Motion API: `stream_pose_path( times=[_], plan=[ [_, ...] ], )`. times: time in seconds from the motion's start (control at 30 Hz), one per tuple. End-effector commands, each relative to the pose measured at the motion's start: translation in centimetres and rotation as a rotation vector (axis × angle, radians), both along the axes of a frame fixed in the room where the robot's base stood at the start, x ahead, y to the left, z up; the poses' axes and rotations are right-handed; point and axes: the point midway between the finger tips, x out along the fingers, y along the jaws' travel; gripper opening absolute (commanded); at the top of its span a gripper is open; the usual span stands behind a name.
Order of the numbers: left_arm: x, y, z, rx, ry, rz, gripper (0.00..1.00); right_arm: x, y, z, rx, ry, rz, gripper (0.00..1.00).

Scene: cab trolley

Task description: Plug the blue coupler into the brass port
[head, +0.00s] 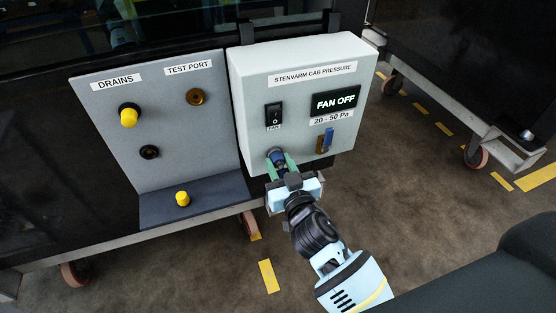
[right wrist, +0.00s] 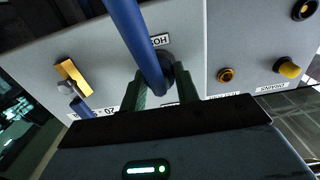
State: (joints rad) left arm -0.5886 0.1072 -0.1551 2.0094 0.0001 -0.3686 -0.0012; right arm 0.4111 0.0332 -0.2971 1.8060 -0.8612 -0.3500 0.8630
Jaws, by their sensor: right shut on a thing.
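The brass port (head: 195,97) is a round brass fitting under the TEST PORT label on the grey panel. It also shows in the right wrist view (right wrist: 226,75). The blue coupler (head: 277,157) is at the lower left of the grey box's front, by a round dark fitting. My right gripper (head: 280,165) is shut on it with green fingers. In the right wrist view a blue tube (right wrist: 135,35) runs between the fingers. The fingers hide part of the coupler, so I cannot tell whether it is seated in the box. My left gripper is not in view.
The grey box (head: 245,85) carries a fan switch (head: 273,115), a FAN OFF display (head: 335,101) and a brass valve with a blue handle (head: 328,137). The panel has a yellow-capped drain (head: 128,116) and a dark drain (head: 149,152). A yellow cap (head: 182,198) stands on the ledge (head: 220,190).

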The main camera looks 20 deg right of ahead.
Motion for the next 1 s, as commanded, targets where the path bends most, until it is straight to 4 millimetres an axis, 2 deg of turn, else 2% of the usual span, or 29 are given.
stream_pose_path(
  times=[1.0],
  plan=[
    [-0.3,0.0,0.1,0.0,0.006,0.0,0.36,-3.0,-0.1,0.1,0.001,-0.001,0.0,0.0]
  ],
)
